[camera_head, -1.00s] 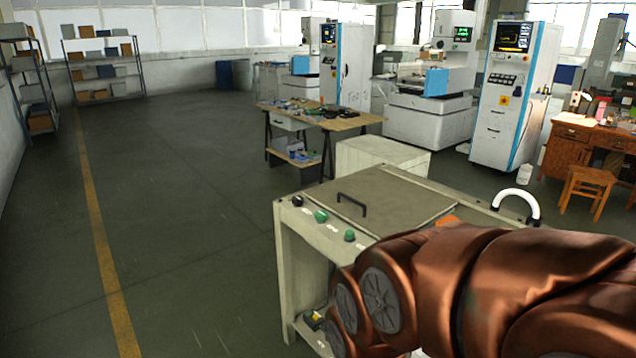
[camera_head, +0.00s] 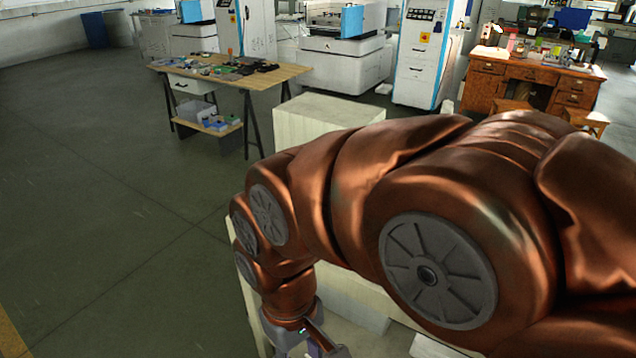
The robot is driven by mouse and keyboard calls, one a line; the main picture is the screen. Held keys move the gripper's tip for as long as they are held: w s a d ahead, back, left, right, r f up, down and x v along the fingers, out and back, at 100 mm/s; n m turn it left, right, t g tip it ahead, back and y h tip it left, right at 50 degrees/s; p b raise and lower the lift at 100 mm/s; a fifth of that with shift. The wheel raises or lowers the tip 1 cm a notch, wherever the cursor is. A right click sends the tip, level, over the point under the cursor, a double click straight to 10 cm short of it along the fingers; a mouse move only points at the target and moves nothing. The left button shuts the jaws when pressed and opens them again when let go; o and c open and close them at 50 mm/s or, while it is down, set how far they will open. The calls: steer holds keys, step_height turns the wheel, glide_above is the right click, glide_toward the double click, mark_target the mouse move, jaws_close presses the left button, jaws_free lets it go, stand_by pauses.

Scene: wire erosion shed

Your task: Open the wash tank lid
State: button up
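The wash tank (camera_head: 238,285) is the pale beige cabinet under my copper-coloured arm. Only its left edge and parts of its front and lower inside show; its lid and black handle are hidden behind my arm. My arm bends down at the tank's left front. My gripper (camera_head: 302,342) shows only as a few grey parts at the bottom edge of the picture. Its fingertips are cut off, so I cannot tell whether it is open or touching anything.
A pale box (camera_head: 325,112) stands behind the tank. A wooden workbench (camera_head: 270,77) with small tools is at the back left. White machines (camera_head: 340,65) and a wooden desk (camera_head: 530,75) stand farther back. The floor (camera_head: 100,220) on the left is clear.

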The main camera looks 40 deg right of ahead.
steer(key=w+d+r+n+t+b, duration=0.1)
steer(key=w+d+b, duration=0.15)
steer(key=w, duration=0.45)
steer(key=w+d+n+t+y+b, duration=0.1)
steer(key=w+d, duration=0.3)
steer(key=w, duration=0.2)
steer(key=w+d+r+n+t+b, duration=0.1)
steer(key=w+d+t+b, duration=0.15)
steer(key=w, duration=0.45)
steer(key=w+d+t+h+b, duration=0.1)
steer(key=w+d+b, duration=0.15)
steer(key=d, duration=1.15)
steer(key=w+d+t+h+b, duration=0.15)
steer(key=w+d, duration=0.25)
steer(key=d, duration=1)
steer(key=shift+n+y, duration=0.3)
steer(key=shift+y, duration=0.15)
steer(key=shift+p+x, duration=0.45)
steer(key=shift+x, duration=3.45)
steer(key=shift+s+a+f, duration=0.1)
steer(key=shift+s+a, duration=0.05)
jaws_close()
